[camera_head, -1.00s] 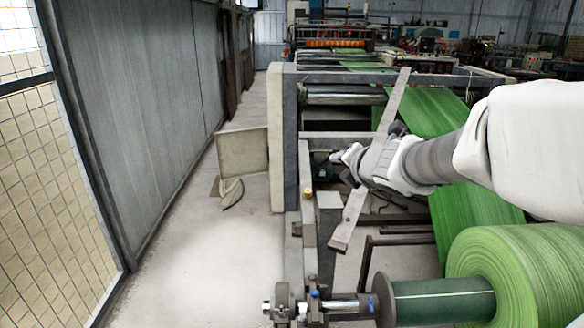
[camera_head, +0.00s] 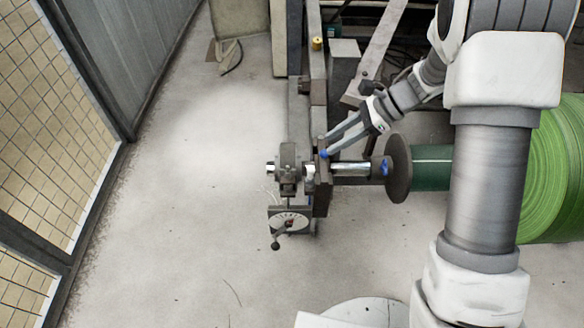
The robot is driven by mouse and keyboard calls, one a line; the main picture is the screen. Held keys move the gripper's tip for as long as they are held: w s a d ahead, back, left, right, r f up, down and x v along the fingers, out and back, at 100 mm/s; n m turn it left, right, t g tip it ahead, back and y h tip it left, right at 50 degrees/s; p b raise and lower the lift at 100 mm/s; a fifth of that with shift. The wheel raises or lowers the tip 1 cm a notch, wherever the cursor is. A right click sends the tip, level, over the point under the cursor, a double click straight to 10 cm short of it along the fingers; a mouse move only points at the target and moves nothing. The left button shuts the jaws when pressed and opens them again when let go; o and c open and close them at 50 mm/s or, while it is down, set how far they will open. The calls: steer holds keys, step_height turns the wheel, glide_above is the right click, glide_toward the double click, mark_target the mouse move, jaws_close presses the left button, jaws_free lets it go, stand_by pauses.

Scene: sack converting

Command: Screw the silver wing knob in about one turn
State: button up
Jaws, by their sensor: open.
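My gripper (camera_head: 327,145) reaches down from the upper right with its two slim fingers apart. Its fingertips are at the top of the dark shaft bracket (camera_head: 321,195), close to a small blue part; I cannot tell if they touch. A small silver piece (camera_head: 309,172) sits on the bracket's left side, and a silver end (camera_head: 270,169) sticks out further left. Neither shows clear wings, so I cannot tell which is the silver wing knob. No knob is visible between the fingers.
A silver shaft (camera_head: 350,169) runs right from the bracket to a dark disc (camera_head: 398,168) and the green roll (camera_head: 550,175). A dial with a crank (camera_head: 289,222) hangs below the bracket. The floor (camera_head: 170,215) on the left is clear, up to a mesh fence (camera_head: 55,130).

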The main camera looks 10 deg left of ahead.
mark_target(287, 170)
steer(key=b+x, duration=0.5)
steer(key=x, duration=1.1)
steer(key=shift+w+a+f, duration=0.1)
steer(key=shift+f, duration=0.05)
jaws_close()
